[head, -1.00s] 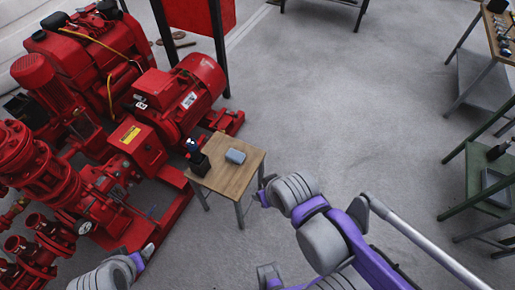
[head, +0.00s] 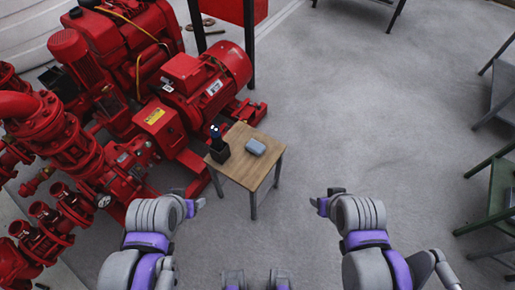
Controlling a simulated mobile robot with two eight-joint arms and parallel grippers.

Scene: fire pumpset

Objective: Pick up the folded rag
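A small grey-blue folded item, which looks like the folded rag (head: 255,146), lies on the top of a small wooden table (head: 240,172) in the head view. My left gripper (head: 194,206) is in front of the table and to its left, apart from the rag. My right gripper (head: 323,205) is to the right of the table and nearer to me, also apart from the rag. Nothing shows in either gripper. The fingers are too small to tell whether they are open or shut.
A black holder (head: 219,150) with dark items stands on the table's left side, beside the rag. A large red pumpset (head: 150,90) fills the left and stands close behind the table. Green-framed shelving (head: 492,205) is at the right edge. Grey floor between is clear.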

